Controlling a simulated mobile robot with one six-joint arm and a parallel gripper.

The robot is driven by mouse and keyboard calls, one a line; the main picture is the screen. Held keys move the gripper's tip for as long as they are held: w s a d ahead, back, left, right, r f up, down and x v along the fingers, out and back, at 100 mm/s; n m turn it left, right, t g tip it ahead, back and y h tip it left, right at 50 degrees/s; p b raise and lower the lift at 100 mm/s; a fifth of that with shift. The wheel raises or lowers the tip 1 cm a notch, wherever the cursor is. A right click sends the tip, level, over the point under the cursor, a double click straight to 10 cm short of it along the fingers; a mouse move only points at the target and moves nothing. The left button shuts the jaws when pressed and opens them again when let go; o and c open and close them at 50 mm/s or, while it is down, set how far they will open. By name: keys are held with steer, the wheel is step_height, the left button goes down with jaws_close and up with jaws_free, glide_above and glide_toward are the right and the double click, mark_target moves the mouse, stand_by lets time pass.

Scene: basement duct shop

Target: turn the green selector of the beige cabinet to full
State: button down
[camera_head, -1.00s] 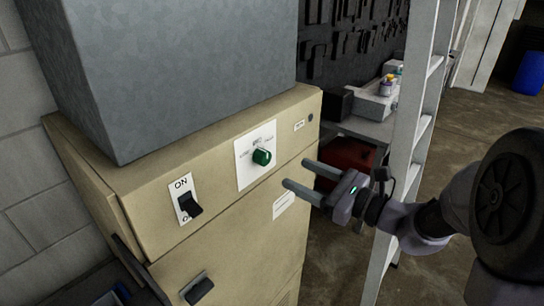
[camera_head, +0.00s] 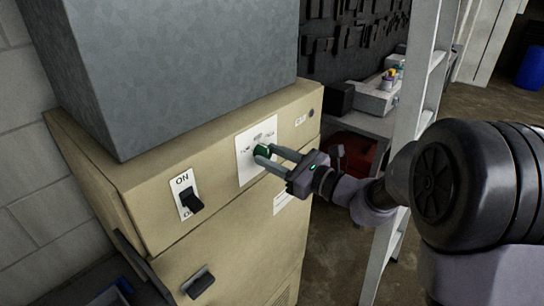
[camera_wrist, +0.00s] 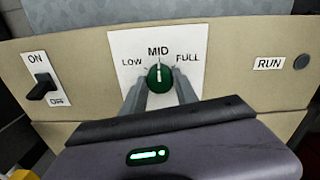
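The beige cabinet (camera_head: 235,225) has a white plate with a round green selector (camera_head: 262,151) on its upper front. In the wrist view the green selector (camera_wrist: 159,77) has its white mark pointing straight up at MID, between LOW on the left and FULL on the right. My gripper (camera_head: 267,156) is at the selector, with one finger on each side of it. The wrist view shows the fingers (camera_wrist: 160,92) apart at the knob's lower left and lower right. Whether they touch the knob is not clear.
An ON/OFF switch (camera_head: 190,199) sits left of the selector plate, and a black latch (camera_head: 198,283) is below. A RUN label (camera_wrist: 269,63) and dark round lamp (camera_wrist: 301,62) are to the right. A grey ladder (camera_head: 408,125) stands right of the cabinet.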

steer(key=shift+m+p, duration=0.3)
steer(key=shift+p, duration=0.05)
steer(key=m+p, duration=0.2)
steer(key=shift+r+m+p, duration=0.2)
steer(key=shift+m+p, duration=0.15)
steer(key=shift+m, duration=0.05)
steer(key=m+p, duration=0.3)
steer(key=shift+m+p, duration=0.3)
steer(key=shift+m, duration=0.1)
steer(key=m+p, duration=0.4)
steer(key=shift+f+m, duration=0.15)
steer(key=shift+m, duration=0.15)
steer(key=shift+f+p, duration=0.1)
steer(key=shift+p, duration=0.2)
steer(key=c, duration=0.9)
jaws_free()
steer(key=shift+c, duration=0.2)
